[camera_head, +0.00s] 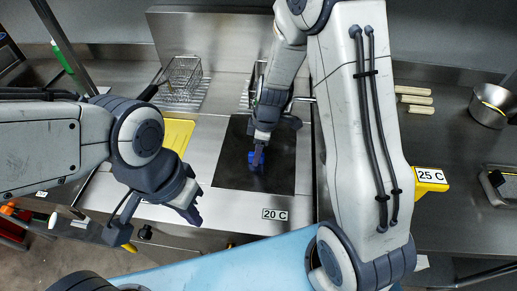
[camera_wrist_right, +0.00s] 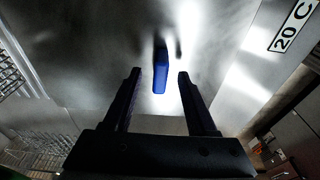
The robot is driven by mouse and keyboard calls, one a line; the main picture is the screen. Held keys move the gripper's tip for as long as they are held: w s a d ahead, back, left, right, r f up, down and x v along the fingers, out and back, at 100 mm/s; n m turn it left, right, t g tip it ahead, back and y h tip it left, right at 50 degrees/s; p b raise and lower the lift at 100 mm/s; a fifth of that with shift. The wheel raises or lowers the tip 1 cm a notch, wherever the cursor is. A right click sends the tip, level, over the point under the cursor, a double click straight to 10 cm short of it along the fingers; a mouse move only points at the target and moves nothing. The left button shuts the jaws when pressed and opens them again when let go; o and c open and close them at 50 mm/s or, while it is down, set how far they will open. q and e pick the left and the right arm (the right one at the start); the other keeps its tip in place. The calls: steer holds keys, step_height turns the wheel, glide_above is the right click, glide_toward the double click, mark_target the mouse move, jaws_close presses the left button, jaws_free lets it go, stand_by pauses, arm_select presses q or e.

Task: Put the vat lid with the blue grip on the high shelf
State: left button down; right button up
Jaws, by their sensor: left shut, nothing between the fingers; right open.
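The vat lid (camera_head: 225,172) is a dark, flat metal square set in the steel counter, behind a "20 C" label. It also shows as a shiny metal surface in the right wrist view (camera_wrist_right: 95,60). Its blue grip (camera_wrist_right: 160,77) stands up between the two open fingertips of my right gripper (camera_wrist_right: 159,76), with a gap on each side. In the head view the right gripper (camera_head: 258,157) is over the grip and partly hides it (camera_head: 252,157). My left gripper (camera_head: 190,208) is shut and empty, left of the lid near the counter front. I cannot make out the high shelf.
A wire basket (camera_head: 181,78) stands behind, to the left. A yellow panel (camera_head: 178,134) lies left of the lid. A yellow block labelled "25 C" (camera_head: 431,177), pale sticks (camera_head: 414,99) and a metal bowl (camera_head: 490,105) are to the right. My right arm hides much of the middle.

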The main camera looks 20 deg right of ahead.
steer(key=shift+a+f, duration=0.2)
steer(key=shift+f, duration=0.75)
steer(key=shift+c, duration=0.3)
jaws_close()
steer(key=shift+w, duration=0.1)
stand_by(0.3)
